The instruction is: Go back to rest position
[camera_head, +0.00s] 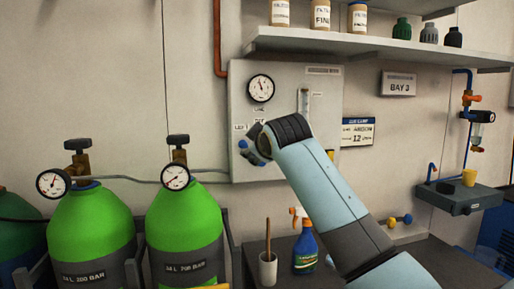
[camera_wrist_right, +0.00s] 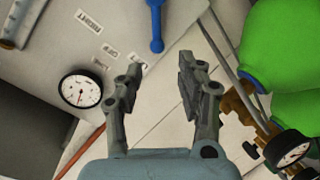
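My right arm reaches in from the lower right of the head view, up to the grey wall panel (camera_head: 285,90). Its gripper is partly hidden by the wrist there. In the right wrist view my right gripper (camera_wrist_right: 158,78) has its two fingers apart with nothing between them. A blue lever (camera_wrist_right: 155,25) on the panel lies beyond the fingertips, with a visible gap. A round gauge (camera_wrist_right: 80,90) is left of the fingers in that view, and it also shows on the panel in the head view (camera_head: 260,88). My left gripper is not in view.
Two green gas cylinders (camera_head: 92,226) (camera_head: 184,222) with gauges stand at the left. A shelf (camera_head: 375,45) with bottles is above. A spray bottle (camera_head: 305,246) and a cup (camera_head: 268,268) with a stick stand on the bench beside my arm.

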